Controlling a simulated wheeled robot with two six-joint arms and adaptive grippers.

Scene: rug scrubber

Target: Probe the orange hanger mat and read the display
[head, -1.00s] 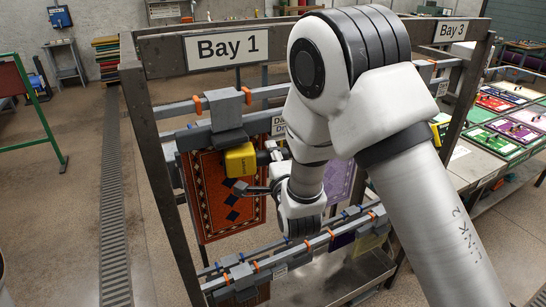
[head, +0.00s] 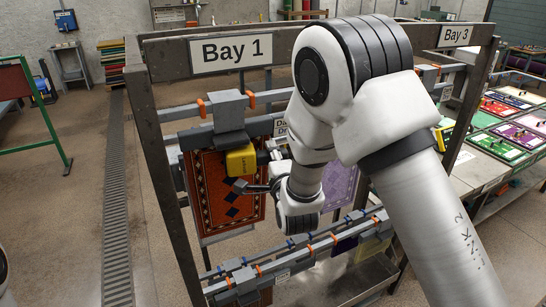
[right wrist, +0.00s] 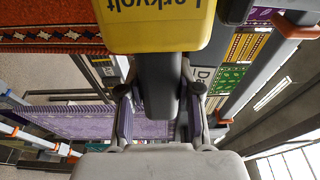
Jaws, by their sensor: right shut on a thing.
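The orange hanger mat (head: 213,205), with dark blue diamonds, hangs under the left part of the rack; its patterned edge also shows at upper left in the right wrist view (right wrist: 45,36). My right gripper (head: 268,178) is beside the mat's right part. In the right wrist view the gripper (right wrist: 160,118) is shut on the dark grip of a yellow meter (right wrist: 155,22) marked "Larkvolt", upside down there. In the head view the meter (head: 240,160) overlaps the mat's upper right; I cannot tell whether it touches. No display readout is visible. My left gripper is out of view.
A purple mat (head: 340,183) hangs to the right, partly behind my arm. The rack's left post (head: 165,180) and lower rail (head: 290,262) frame the space. A table of small mats (head: 505,125) stands at right. The floor at left is mostly clear.

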